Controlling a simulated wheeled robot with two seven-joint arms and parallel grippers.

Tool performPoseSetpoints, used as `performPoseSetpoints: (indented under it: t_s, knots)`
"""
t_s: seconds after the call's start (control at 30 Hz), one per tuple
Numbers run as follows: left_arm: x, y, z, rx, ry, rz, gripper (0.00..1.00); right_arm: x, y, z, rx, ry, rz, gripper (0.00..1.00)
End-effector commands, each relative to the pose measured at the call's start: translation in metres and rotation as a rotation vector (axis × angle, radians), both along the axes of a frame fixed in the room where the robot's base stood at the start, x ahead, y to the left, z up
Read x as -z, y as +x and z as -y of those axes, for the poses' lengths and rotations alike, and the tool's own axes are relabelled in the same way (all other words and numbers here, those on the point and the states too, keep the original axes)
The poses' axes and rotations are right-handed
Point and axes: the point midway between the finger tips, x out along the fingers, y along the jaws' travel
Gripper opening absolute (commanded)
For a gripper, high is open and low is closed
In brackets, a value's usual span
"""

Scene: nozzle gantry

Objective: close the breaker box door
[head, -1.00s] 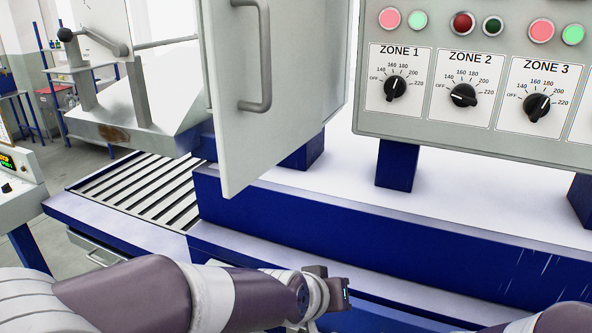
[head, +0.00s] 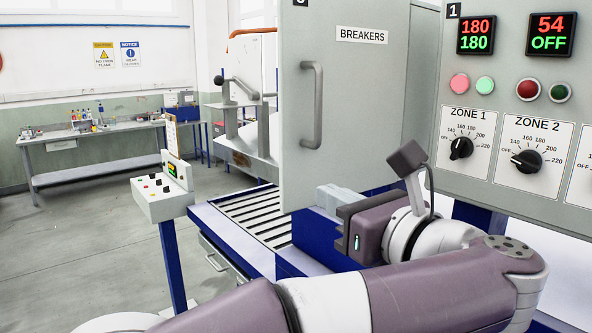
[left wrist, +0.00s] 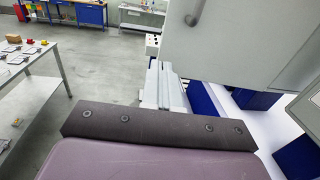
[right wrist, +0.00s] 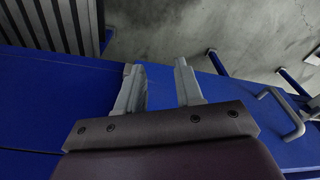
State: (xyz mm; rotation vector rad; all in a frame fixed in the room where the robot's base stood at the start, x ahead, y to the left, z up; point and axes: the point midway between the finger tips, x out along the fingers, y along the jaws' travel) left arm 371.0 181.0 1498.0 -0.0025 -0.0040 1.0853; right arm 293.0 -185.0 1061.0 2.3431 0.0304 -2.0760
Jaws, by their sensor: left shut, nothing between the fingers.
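The grey breaker box door (head: 352,110) carries a BREAKERS label (head: 362,35) and a vertical handle (head: 312,105). It appears swung outward; its exact angle is unclear. My left gripper (head: 326,198) overlaps the door's lower part in the head view, below the handle; contact cannot be told. In the left wrist view its fingers (left wrist: 165,85) are together and empty, with the door (left wrist: 235,45) and handle (left wrist: 194,12) above right. My right gripper (right wrist: 160,85) is open and empty over a blue surface, seen only in the right wrist view.
The zone control panel (head: 480,90) stands right of the door. A slatted conveyor (head: 250,215) and a small control box on a post (head: 160,203) are to the left. Open floor (head: 90,240) lies further left. A workbench (head: 100,130) stands behind.

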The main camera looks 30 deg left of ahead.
Motion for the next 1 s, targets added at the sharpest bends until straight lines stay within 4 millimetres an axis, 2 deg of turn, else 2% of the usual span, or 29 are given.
performPoseSetpoints:
  t_s: [0.03,0.2,0.4,0.6,1.0]
  knots:
    - [-0.006,0.004,-0.012,-0.007,0.001,-0.002,0.00,-0.010,0.000,0.000,0.000,0.000,0.000,0.36]
    - [-0.007,0.022,-0.044,-0.006,0.004,-0.003,0.00,-0.027,0.000,0.000,0.000,0.000,0.000,0.36]
    - [-0.005,0.038,-0.074,-0.003,0.002,-0.004,0.00,-0.045,0.000,0.000,0.000,0.000,0.000,0.36]
    - [-0.002,0.045,-0.086,0.000,0.002,-0.001,0.00,-0.051,0.000,0.000,0.000,0.000,0.000,0.36]
    - [0.000,0.048,-0.088,0.004,0.002,-0.001,0.00,-0.049,0.000,0.000,0.000,0.000,0.000,0.36]
